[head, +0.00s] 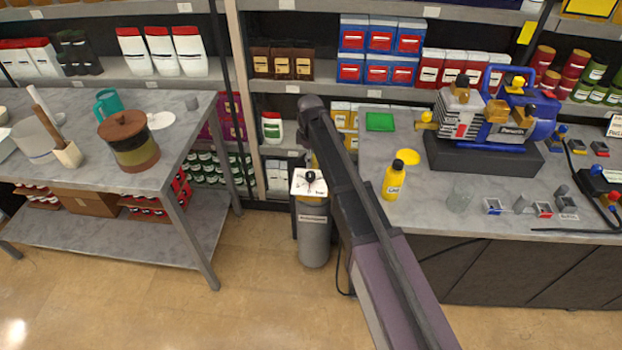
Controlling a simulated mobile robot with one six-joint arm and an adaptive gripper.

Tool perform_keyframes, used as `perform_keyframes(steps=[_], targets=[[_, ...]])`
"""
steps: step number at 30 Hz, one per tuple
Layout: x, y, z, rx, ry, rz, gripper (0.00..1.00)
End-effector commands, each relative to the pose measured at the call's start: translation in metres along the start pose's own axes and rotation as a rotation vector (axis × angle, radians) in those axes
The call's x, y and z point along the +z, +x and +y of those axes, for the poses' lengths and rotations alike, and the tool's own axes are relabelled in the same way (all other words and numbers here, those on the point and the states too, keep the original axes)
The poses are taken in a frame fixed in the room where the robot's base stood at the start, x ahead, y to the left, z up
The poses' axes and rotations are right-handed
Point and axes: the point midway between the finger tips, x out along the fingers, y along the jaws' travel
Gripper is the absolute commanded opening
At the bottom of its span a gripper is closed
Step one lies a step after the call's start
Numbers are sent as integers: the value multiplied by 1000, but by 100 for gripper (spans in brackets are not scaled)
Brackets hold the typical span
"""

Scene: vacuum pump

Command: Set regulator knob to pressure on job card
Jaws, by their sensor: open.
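A grey canister (315,243) stands on the floor between the two work surfaces. A white plate (301,187) with small markings is on its top, and a small black knob (310,176) stands on the plate. I cannot tell whether this is the regulator knob, and its setting is too small to read. A white card (616,126) with print is cut off at the right edge; I cannot tell whether it is the job card. My arm rises from the bottom to a rounded dark joint left of the right bench. My gripper does not show.
A blue pump (528,130) stands on a dark base on the right bench (430,215). A grey table (55,112) stands left. Floor is clear before the canister.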

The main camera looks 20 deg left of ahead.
Motion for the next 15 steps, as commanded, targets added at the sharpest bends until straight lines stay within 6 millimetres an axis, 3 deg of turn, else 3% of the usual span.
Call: perform_keyframes(steps=[15], targets=[[0, 44, 0, 0, -1, 0, 82]])
